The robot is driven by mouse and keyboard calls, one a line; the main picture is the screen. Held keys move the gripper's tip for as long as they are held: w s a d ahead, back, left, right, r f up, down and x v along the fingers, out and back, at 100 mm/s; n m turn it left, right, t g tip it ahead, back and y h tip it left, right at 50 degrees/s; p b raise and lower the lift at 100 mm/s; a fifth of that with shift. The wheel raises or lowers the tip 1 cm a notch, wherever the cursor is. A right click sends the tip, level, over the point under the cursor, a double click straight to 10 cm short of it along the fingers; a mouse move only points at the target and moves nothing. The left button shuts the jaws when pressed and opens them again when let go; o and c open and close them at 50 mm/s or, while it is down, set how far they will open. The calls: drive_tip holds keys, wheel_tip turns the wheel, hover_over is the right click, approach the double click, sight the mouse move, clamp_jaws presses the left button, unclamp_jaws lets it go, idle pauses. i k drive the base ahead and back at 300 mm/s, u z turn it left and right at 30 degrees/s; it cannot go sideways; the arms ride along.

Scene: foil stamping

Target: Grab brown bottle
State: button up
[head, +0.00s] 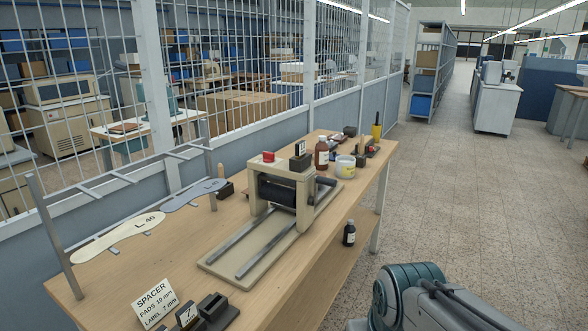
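My gripper is not in view; only part of my arm shows at the bottom right, apart from the bench.
Small tools and a yellow container (377,131) crowd the bench's far end. A spacer sign (155,302) and dark blocks stand at the near end, insole shapes (118,238) at the left. A mesh partition runs behind the bench. The floor (480,215) to the right is clear.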

sight(322, 149)
drive_tip(key=z, duration=0.3)
drive_tip(key=i, duration=0.9)
drive_tip(key=z, duration=0.8)
drive_tip(key=i, duration=1.5)
drive_tip(key=u, duration=0.9)
drive_tip(key=i, duration=1.2)
drive_tip(key=u, duration=1)
